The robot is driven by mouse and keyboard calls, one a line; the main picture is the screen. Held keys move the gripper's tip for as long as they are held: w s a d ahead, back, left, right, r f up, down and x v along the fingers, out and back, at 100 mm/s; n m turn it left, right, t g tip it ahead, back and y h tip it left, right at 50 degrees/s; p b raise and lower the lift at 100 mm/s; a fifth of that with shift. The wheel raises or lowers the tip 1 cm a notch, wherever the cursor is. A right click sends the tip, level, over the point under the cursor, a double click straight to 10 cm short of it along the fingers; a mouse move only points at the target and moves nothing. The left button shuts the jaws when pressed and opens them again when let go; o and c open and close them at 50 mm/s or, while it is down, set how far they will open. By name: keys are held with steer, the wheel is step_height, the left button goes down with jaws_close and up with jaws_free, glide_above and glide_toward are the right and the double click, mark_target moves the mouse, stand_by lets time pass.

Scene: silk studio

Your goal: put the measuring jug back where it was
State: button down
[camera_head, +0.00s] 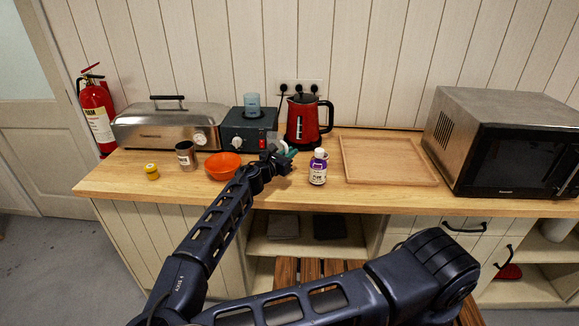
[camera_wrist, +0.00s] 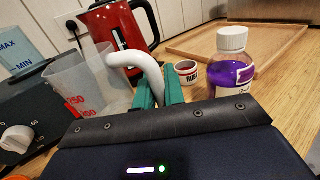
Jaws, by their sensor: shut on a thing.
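The measuring jug (camera_wrist: 88,85) is clear with red marks and a white handle (camera_wrist: 135,60). It stands out in the wrist view, in front of the red kettle. My gripper (camera_wrist: 158,92) has its green fingers closed around the lower part of the handle. In the head view my gripper (camera_head: 288,153) is over the worktop, in front of the kettle, and the jug is mostly hidden behind it. The jug looks close to upright. I cannot tell whether its base touches the worktop.
A black heater (camera_head: 250,130) bearing a blue beaker (camera_head: 252,105) is left of the kettle (camera_head: 303,121). An orange bowl (camera_head: 223,166) is left of my gripper, a purple bottle (camera_head: 318,170) right. A small labelled jar (camera_wrist: 187,72) stands behind. The wooden tray (camera_head: 388,160) is empty.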

steer(key=shift+f, duration=2.75)
steer(key=c, duration=1.5)
jaws_free()
steer(key=shift+f, duration=0.1)
steer(key=v, duration=1.2)
